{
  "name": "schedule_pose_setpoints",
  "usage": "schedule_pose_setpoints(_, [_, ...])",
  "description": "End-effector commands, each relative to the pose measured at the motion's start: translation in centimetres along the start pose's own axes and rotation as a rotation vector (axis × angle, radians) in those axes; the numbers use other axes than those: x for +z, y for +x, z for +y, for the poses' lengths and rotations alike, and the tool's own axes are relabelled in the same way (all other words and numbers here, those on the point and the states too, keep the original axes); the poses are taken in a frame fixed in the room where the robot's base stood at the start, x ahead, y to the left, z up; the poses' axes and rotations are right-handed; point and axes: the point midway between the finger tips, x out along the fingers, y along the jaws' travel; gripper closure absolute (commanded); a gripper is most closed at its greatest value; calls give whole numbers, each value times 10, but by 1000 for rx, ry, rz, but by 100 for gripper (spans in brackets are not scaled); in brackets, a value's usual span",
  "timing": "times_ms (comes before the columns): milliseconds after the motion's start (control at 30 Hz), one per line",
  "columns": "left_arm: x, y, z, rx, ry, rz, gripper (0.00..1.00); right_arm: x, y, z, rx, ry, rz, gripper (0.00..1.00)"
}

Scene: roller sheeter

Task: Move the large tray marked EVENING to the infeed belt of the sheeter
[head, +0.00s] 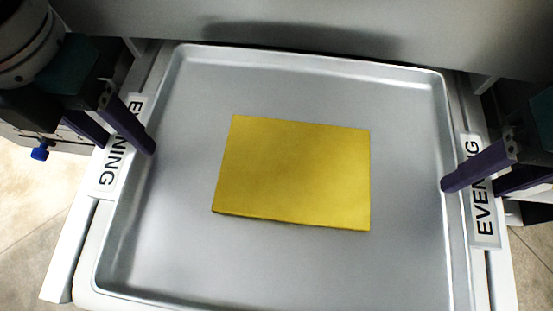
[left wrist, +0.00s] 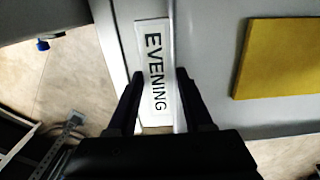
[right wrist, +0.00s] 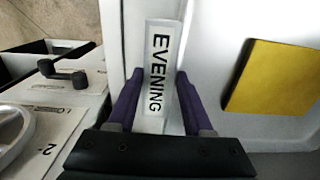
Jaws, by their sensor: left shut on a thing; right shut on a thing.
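The large grey tray (head: 290,265) fills the middle of the head view. It carries a white EVENING label (head: 484,215) on its right rim and another EVENING label (head: 112,165) on its left rim. A flat yellow slab (head: 295,172) lies in it. My left gripper (head: 128,148) is shut on the tray's left rim at the label; the left wrist view shows its fingers (left wrist: 158,85) on both sides of that label. My right gripper (head: 465,188) is shut on the right rim; the right wrist view shows its fingers (right wrist: 157,85) astride the label.
A grey machine surface (head: 330,25) runs along the far side of the tray. White rails (head: 75,245) show outside the tray's sides. In the right wrist view, a box with a black crank (right wrist: 65,75) and a pale handwheel (right wrist: 12,130) stands at left. Tiled floor (head: 30,200) shows beyond.

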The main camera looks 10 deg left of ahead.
Motion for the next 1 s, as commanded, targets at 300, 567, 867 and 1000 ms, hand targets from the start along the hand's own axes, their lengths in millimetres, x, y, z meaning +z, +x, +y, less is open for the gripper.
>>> schedule_pose_setpoints(300, [1,3,2,5,-2,-2,100,-1,3,1,4,1,2,100])
schedule_pose_setpoints(567, [1,17,2,5,-2,-1,100,-1,17,1,3,1,3,100])
schedule_pose_setpoints(867, [1,39,2,5,-1,-1,100,-1,39,1,3,1,3,100])
schedule_pose_setpoints(1000, [0,50,2,5,-1,-1,100,-1,49,1,3,1,3,100])
